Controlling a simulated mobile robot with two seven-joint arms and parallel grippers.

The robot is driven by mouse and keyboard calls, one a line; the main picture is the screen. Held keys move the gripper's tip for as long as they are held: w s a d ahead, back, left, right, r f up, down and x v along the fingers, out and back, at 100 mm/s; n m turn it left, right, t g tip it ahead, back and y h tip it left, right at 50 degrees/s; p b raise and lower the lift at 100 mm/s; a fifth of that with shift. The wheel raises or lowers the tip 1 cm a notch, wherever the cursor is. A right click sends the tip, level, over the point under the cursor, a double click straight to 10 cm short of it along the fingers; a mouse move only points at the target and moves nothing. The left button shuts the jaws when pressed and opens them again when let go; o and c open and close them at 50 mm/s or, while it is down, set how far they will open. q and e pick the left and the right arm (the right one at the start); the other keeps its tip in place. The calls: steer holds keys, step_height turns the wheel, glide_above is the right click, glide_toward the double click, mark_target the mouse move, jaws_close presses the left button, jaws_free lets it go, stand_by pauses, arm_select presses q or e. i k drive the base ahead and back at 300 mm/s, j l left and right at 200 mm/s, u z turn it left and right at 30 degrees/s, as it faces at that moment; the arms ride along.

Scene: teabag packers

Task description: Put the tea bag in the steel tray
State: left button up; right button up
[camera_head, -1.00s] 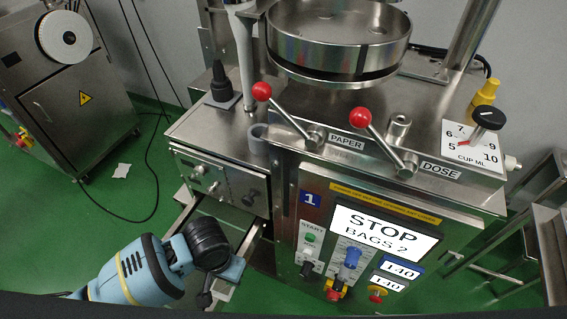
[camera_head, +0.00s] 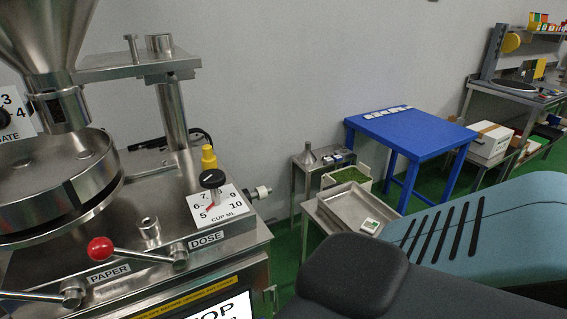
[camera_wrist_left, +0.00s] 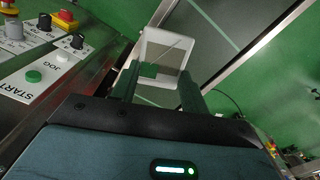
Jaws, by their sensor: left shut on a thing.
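In the left wrist view a pale tea bag (camera_wrist_left: 165,54), a white-edged square with a greyish middle, is at the fingertips of my left gripper (camera_wrist_left: 160,78). The steel tray (camera_head: 350,207) is a shallow rectangular tray in the head view, on a low stand right of the packing machine. Neither gripper shows in the head view. My right gripper is in no view.
The steel packing machine (camera_head: 130,262) fills the left, with a red-knobbed lever (camera_head: 101,249). Behind are a bin of green material (camera_head: 346,177) and a blue table (camera_head: 415,136). My arm link covers the lower right.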

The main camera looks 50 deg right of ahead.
mark_target(347, 206)
steer(key=k+l, duration=0.15)
steer(key=l, duration=0.2)
steer(key=k+l, duration=0.1)
steer(key=l, duration=0.25)
steer(key=k+l+z, duration=0.1)
steer(key=l, duration=0.25)
steer(key=k+l, duration=0.2)
steer(key=l, duration=0.15)
steer(key=k+l, duration=0.1)
steer(key=l, duration=0.4)
steer(key=k+l+z, duration=0.1)
steer(key=l, duration=0.95)
steer(key=l+z, duration=0.15)
steer(key=l, duration=0.65)
steer(key=i+l, duration=0.1)
steer(key=l, duration=0.3)
steer(key=i+l+z, duration=0.1)
steer(key=l, duration=0.25)
steer(key=i+l, duration=0.45)
steer(key=l+z, duration=0.05)
steer(key=l, duration=0.05)
